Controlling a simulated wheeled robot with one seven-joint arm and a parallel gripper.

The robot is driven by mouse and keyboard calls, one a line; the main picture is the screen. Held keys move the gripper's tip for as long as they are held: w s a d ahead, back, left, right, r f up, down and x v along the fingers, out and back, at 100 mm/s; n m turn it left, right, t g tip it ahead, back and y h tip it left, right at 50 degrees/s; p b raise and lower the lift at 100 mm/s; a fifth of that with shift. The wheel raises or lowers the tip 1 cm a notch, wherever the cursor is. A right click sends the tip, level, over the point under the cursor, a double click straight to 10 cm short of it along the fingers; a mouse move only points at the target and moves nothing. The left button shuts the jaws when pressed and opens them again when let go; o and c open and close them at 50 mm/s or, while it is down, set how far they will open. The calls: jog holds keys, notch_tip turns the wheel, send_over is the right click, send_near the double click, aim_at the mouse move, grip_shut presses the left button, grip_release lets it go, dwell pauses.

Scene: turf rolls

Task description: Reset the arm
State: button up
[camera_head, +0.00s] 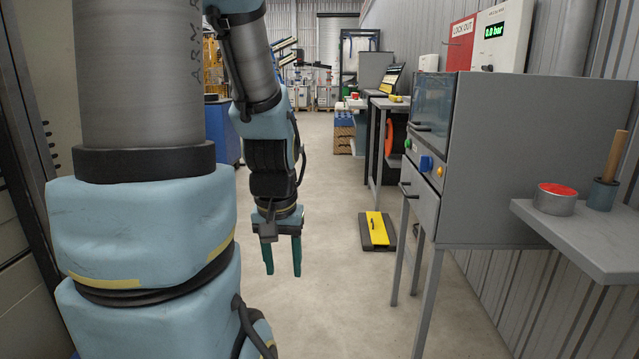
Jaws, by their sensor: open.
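My arm hangs down on the left of the head view, with its light blue and grey links folded close in front of me. My gripper (283,272) points straight down over the bare floor, left of the grey machine. Its two dark green fingers are apart, with nothing between them. No turf roll can be made out in this view.
A grey cabinet machine (545,160) on legs stands at right. Its side shelf (590,236) holds a red-topped tin (555,199) and a wooden-handled tool in a pot (604,193). A yellow and black floor pedal (377,230) lies beyond. The central aisle (318,180) is clear.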

notch_tip(320, 180, up, 18)
jog(key=p, duration=1.5)
jog(key=shift+f, duration=0.15)
